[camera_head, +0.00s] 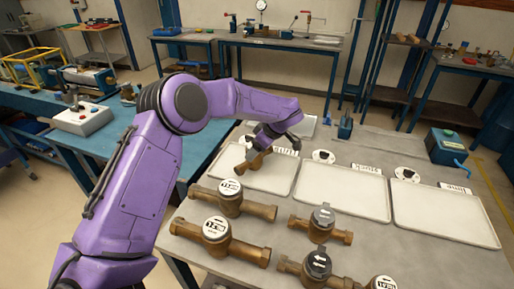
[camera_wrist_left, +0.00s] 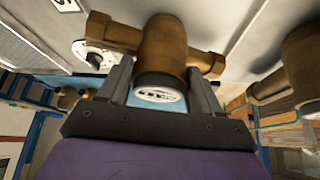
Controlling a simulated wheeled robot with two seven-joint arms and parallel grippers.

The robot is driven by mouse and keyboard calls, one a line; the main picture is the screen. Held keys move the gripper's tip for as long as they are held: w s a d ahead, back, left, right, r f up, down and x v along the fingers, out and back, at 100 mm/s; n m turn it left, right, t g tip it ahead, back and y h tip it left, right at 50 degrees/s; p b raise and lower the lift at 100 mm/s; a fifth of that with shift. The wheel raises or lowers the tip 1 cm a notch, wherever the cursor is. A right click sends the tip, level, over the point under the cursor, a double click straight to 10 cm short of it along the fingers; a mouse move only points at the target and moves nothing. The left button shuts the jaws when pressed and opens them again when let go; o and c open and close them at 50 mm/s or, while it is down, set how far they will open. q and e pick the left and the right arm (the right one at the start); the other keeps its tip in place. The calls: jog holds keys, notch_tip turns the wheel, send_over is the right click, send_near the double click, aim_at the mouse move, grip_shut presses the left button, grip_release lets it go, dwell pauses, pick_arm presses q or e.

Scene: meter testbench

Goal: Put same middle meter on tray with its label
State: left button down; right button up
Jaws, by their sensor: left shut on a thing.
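My left gripper (camera_head: 264,140) is over the left white tray (camera_head: 270,181) in the head view. It is shut on a brass meter (camera_head: 250,160). In the wrist view the meter (camera_wrist_left: 163,50) sits between the two fingers, its pale printed face toward the palm. I cannot tell whether it touches the tray. The middle tray (camera_head: 340,194) and right tray (camera_head: 440,217) are empty. Label cards stand behind the trays: left (camera_head: 285,151), middle (camera_head: 367,168) and right (camera_head: 455,188); their text is hard to read. My right gripper is not in view.
Several brass meters lie in front of the trays, including white-faced ones (camera_head: 232,199) and (camera_head: 217,239) and dark-faced ones (camera_head: 321,224) and (camera_head: 318,267). Small round dials sit behind the trays (camera_head: 324,156). A blue-green box (camera_head: 447,147) stands at the back right.

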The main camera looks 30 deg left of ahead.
pick_arm(q)
jog(key=shift+s, duration=0.1)
jog(key=shift+c, duration=0.9)
grip_release()
jog(key=shift+s, duration=0.1)
jog(key=shift+d+r, duration=0.1)
jog(key=shift+r, duration=0.05)
jog(key=b+v, duration=0.2)
jog(key=v, duration=1)
